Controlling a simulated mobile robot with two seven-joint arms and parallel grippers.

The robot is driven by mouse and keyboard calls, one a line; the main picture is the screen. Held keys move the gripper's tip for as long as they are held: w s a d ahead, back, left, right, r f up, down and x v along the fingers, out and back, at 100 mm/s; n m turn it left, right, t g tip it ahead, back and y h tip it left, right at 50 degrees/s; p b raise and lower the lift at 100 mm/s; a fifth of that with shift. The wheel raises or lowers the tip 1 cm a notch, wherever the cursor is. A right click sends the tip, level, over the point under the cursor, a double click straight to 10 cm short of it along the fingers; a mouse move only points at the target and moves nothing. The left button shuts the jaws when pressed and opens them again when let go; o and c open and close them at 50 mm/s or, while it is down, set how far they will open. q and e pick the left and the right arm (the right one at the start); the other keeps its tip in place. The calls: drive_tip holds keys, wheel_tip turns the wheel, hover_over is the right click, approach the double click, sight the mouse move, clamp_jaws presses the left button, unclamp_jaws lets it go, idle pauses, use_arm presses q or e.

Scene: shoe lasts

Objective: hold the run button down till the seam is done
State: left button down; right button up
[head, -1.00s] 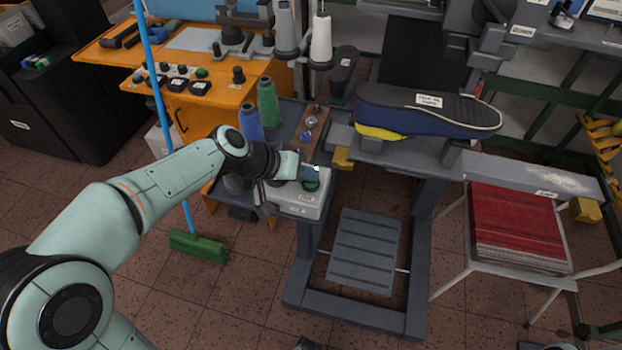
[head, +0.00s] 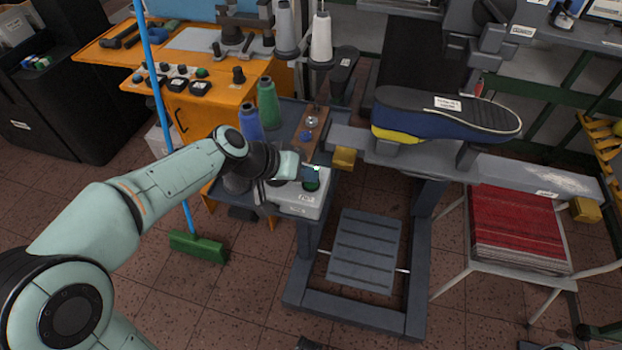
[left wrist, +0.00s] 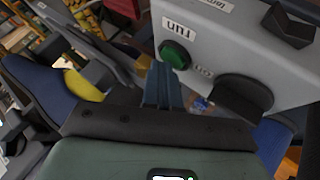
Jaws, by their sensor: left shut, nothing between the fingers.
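The green run button (head: 311,184) sits on a grey control box (head: 296,207) left of the machine. In the left wrist view the button (left wrist: 174,54) shows beside a label. My left gripper (head: 312,172) is shut and empty, its fingertips at the button. In the left wrist view the closed fingertips (left wrist: 165,70) overlap the button's lower edge. How far it is pressed in cannot be told. A blue shoe (head: 440,121) with a black sole and a yellow part lies sole up on the machine's grey beam (head: 500,172). My right gripper is out of view.
Green (head: 268,103) and blue (head: 250,122) thread cones stand behind the box. A black knob (left wrist: 241,97) is beside the button. A grey treadle (head: 364,250) is below.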

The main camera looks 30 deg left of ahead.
sight(306, 183)
use_arm(q)
drive_tip(key=shift+r+p, duration=0.7)
drive_tip(key=shift+r, duration=0.25)
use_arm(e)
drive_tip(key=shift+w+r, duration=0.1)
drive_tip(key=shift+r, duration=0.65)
use_arm(q)
wheel_tip(306, 183, up, 5)
drive_tip(key=p, duration=0.3)
drive_tip(key=shift+p, duration=0.4)
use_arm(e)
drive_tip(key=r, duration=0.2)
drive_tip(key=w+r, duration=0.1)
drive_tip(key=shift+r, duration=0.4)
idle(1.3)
use_arm(q)
wheel_tip(306, 183, up, 4)
drive_tip(key=n+p, duration=0.5)
drive_tip(key=n, duration=0.3)
drive_tip(key=n+p, duration=0.4)
drive_tip(key=n, duration=0.4)
drive_tip(key=shift+f+n+g+h+p, duration=0.1)
drive_tip(key=shift+n+g+h+p, duration=0.2)
drive_tip(key=shift+n+h+p, duration=0.1)
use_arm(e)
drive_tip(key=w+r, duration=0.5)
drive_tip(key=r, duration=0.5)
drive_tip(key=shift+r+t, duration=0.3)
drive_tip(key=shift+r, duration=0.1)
